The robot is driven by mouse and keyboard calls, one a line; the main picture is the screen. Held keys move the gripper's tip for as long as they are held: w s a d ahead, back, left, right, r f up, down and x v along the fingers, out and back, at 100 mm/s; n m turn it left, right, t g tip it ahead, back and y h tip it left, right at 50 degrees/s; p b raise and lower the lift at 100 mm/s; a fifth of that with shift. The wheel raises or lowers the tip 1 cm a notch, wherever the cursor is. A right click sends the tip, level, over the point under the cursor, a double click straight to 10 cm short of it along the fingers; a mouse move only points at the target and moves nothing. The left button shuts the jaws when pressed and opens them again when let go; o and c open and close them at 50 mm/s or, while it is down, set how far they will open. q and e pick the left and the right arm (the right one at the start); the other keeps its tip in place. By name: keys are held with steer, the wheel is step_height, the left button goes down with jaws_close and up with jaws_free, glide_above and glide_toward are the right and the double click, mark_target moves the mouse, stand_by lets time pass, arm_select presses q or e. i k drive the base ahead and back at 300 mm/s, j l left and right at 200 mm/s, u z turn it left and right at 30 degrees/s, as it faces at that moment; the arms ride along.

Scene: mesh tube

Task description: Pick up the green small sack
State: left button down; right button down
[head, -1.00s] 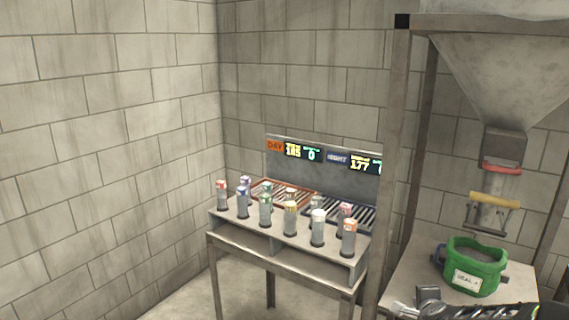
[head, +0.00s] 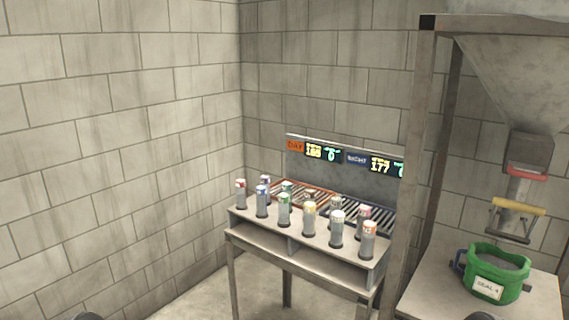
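The green small sack (head: 497,273) stands upright on a pale table under a hopper at the lower right of the head view. Its top is open, with a thick green rim and something grey inside. A white label (head: 487,287) with dark writing is on its front, and a dark blue loop shows at its left side. Nothing of mine touches the sack. Only small dark rounded bits show at the bottom edge, at the left and below the sack; no gripper fingers are visible.
A metal hopper (head: 520,75) with a spout and yellow bar (head: 518,206) hangs above the sack. A frame post (head: 412,180) stands left of it. A metal bench (head: 290,245) holds several capped cylinders before a display board (head: 345,180). Floor shows below the bench.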

mark_target(493, 275)
steer(key=z, duration=1.3)
